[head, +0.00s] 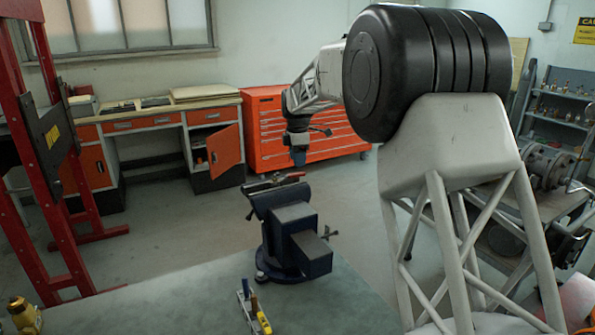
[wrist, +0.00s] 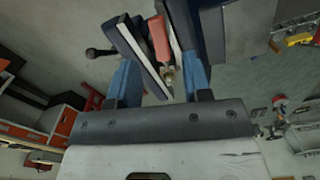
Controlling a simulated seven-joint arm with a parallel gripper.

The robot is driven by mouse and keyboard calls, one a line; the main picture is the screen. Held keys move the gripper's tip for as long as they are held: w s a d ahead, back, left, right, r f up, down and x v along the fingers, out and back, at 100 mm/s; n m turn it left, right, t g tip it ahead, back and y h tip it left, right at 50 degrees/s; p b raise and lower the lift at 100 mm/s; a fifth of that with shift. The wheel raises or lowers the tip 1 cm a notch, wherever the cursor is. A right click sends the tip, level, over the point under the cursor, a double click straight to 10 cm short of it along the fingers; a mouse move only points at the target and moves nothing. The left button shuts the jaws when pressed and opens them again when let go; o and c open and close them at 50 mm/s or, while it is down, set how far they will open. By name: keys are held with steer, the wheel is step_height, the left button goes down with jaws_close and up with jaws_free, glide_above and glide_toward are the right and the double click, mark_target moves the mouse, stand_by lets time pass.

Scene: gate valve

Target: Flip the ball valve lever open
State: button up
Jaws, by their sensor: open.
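A ball valve (head: 268,184) is held in the top of a dark blue bench vise (head: 292,250) at the bench's far edge. Its red lever (head: 294,176) points right in the head view. In the wrist view, the red lever (wrist: 159,38) lies between the vise jaws, roughly along them, with the brass-coloured valve end (wrist: 168,76) nearer me. My gripper (head: 298,160) points down just above the lever's end. It is open and empty: its blue fingers (wrist: 160,72) are apart to either side of the valve end in the wrist view. Contact cannot be told.
The grey-green bench (head: 180,305) is mostly bare. Small tools with yellow handles (head: 256,310) lie in front of the vise, and a brass fitting (head: 22,314) stands at left. A red press frame (head: 50,150) and orange cabinets (head: 265,130) stand beyond.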

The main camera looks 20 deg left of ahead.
mark_target(298, 173)
steer(key=shift+f, duration=2.35)
jaws_close()
